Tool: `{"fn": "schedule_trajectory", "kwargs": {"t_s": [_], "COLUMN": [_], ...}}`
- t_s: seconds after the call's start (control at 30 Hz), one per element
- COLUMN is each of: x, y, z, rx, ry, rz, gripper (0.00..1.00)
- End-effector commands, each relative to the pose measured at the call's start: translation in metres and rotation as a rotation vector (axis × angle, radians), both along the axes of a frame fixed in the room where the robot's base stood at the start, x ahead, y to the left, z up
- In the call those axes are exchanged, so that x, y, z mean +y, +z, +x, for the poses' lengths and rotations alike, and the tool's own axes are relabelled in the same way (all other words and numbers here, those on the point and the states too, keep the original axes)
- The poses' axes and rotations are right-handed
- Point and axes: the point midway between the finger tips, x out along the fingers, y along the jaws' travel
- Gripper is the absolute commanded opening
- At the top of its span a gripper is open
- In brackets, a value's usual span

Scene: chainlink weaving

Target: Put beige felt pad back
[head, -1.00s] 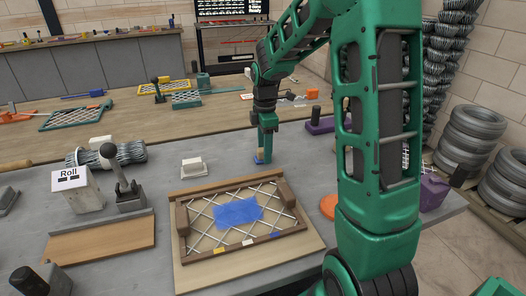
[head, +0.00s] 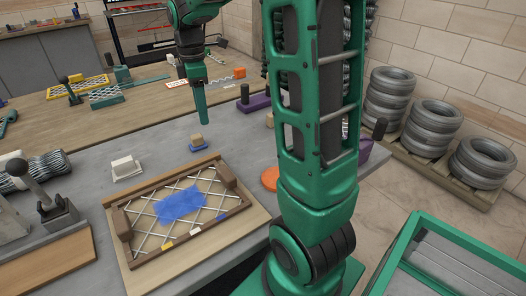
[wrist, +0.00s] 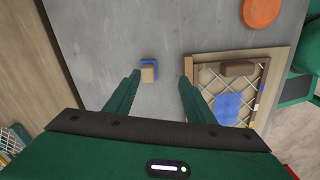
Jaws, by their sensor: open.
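A small beige block on a blue base (head: 197,143), which looks like the beige felt pad, sits on the grey table behind the framed mesh board. It also shows in the wrist view (wrist: 149,72), ahead of my fingertips. My gripper (head: 203,118) is raised above the table near this block, fingers pointing down. In the wrist view my gripper (wrist: 160,82) is open, with nothing held between its fingers. The framed mesh board (head: 142,262) lies flat in front, with a blue patch (head: 180,204) on its mesh.
A white block (head: 125,168) sits left of the block. An orange disc (head: 269,178) lies to the right, near my arm. A lever tool (head: 55,205) stands at the left. Grey table around the beige block is clear. Stacked tyres (head: 430,125) stand at the right.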

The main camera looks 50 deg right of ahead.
Motion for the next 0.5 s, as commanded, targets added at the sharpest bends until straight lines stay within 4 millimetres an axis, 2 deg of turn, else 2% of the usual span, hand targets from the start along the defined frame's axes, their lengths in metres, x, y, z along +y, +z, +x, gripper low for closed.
{"fn": "schedule_trajectory", "kwargs": {"t_s": [0.1, 0.23, 0.4, 0.5], "x": [-0.011, -0.020, -0.023, -0.021], "y": [0.006, 0.005, -0.009, -0.021], "z": [-0.053, -0.117, -0.200, -0.239], "rx": [-0.006, -0.011, -0.015, -0.014], "ry": [-0.274, -0.635, -1.093, -1.325], "rz": [-0.014, -0.021, -0.014, -0.006], "gripper": [0.49, 0.49, 0.49, 0.49]}}
